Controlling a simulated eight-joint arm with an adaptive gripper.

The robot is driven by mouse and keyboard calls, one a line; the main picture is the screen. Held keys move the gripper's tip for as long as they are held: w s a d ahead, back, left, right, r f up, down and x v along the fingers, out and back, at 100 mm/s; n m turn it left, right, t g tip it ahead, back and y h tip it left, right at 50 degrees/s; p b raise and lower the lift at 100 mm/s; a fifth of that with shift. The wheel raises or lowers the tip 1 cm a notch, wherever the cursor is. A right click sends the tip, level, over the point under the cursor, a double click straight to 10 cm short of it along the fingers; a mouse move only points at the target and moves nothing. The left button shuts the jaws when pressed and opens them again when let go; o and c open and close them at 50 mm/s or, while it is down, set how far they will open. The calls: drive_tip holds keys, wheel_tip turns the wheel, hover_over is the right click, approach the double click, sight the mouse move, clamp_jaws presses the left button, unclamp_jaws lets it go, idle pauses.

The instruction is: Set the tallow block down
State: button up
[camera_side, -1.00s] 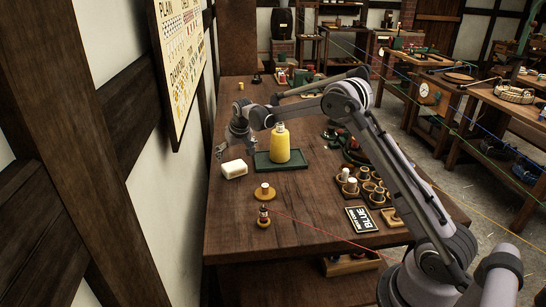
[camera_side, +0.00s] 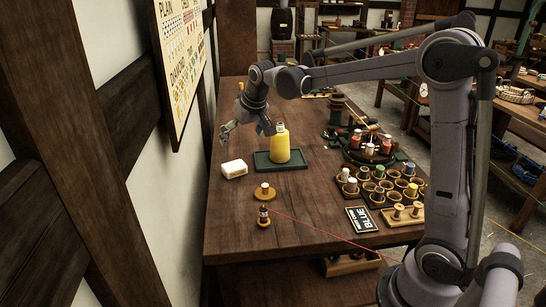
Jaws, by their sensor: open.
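The tallow block (camera_side: 234,169), a cream-white rounded block, lies on the dark wooden table (camera_side: 290,215) at its left side, just left of the green tray. My gripper (camera_side: 246,138) is above and behind the block, apart from it. Its fingers are spread open with nothing between them. Its right finger is close to the yellow bottle; I cannot tell whether they touch.
A yellow bottle (camera_side: 280,145) stands on a green tray (camera_side: 262,161). A small wooden spool (camera_side: 264,191) and a dark little bottle (camera_side: 263,216) stand in front. A red line crosses the table's front.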

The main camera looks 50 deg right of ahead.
drive_tip(key=s+a+f+n+t, duration=0.1)
drive_tip(key=s+a, duration=0.4)
drive_tip(key=s, duration=0.7)
drive_tip(key=s+a+f+n+t+y, duration=0.1)
drive_tip(key=s+a, duration=0.3)
drive_tip(key=s, duration=0.8)
drive_tip(key=shift+s+a+f+n, duration=0.4)
drive_tip(key=shift+f+n, duration=0.1)
